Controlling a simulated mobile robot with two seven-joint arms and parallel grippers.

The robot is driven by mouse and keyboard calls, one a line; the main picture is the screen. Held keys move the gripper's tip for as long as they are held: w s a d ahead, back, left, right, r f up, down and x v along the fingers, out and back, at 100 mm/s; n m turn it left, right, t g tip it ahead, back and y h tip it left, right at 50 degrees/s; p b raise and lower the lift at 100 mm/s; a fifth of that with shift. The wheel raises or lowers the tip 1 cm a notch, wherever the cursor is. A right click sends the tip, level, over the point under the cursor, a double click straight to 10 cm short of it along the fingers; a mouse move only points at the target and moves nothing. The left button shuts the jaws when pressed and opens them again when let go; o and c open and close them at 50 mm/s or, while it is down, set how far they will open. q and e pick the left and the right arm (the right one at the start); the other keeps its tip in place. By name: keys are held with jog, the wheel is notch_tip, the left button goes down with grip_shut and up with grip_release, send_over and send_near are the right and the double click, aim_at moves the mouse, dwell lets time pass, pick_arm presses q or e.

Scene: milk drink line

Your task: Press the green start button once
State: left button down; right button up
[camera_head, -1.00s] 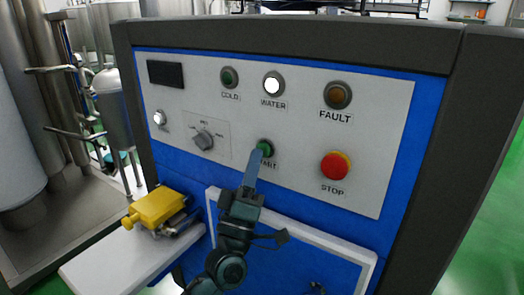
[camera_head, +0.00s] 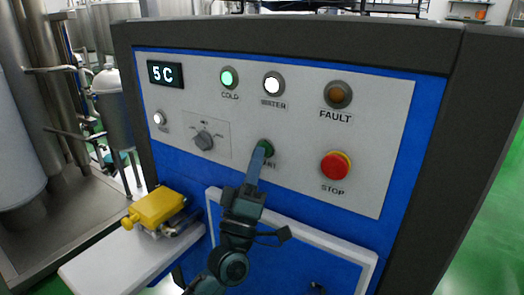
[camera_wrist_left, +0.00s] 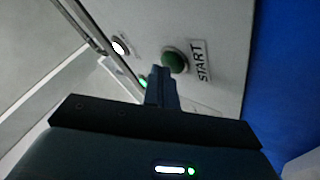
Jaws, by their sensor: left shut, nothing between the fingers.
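The green start button (camera_head: 266,147) is on the grey control panel, with its label partly hidden by my gripper. It also shows in the left wrist view as a dark green round cap (camera_wrist_left: 176,60) beside the word START. My left gripper (camera_head: 260,150) is shut and empty. Its fingertips are at the lower left edge of the button in the head view. In the left wrist view the fingertips (camera_wrist_left: 159,74) lie just beside the cap; I cannot tell whether they touch it. My right gripper is not in view.
The display (camera_head: 166,75) reads 5 C. The COLD lamp (camera_head: 229,78) glows green and the WATER lamp (camera_head: 273,84) white; the FAULT lamp (camera_head: 339,94) is unlit. The red STOP button (camera_head: 335,166) is to the right, a selector knob (camera_head: 204,140) to the left. A yellow block (camera_head: 156,206) is lower left.

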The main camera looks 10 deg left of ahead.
pick_arm(q)
jog(key=shift+s, duration=0.1)
dwell(0.4)
jog(key=shift+s+a+p, duration=0.25)
jog(key=shift+s+p, duration=0.15)
jog(key=shift+s, duration=0.25)
jog(key=shift+s+a+p, duration=0.25)
jog(key=shift+s+a, duration=0.05)
jog(key=shift+s, duration=0.5)
jog(key=shift+s+a+p, duration=0.25)
jog(key=shift+s, duration=0.5)
jog(key=shift+s+a+p, duration=0.25)
jog(key=shift+s+a, duration=0.05)
jog(key=shift+s, duration=0.5)
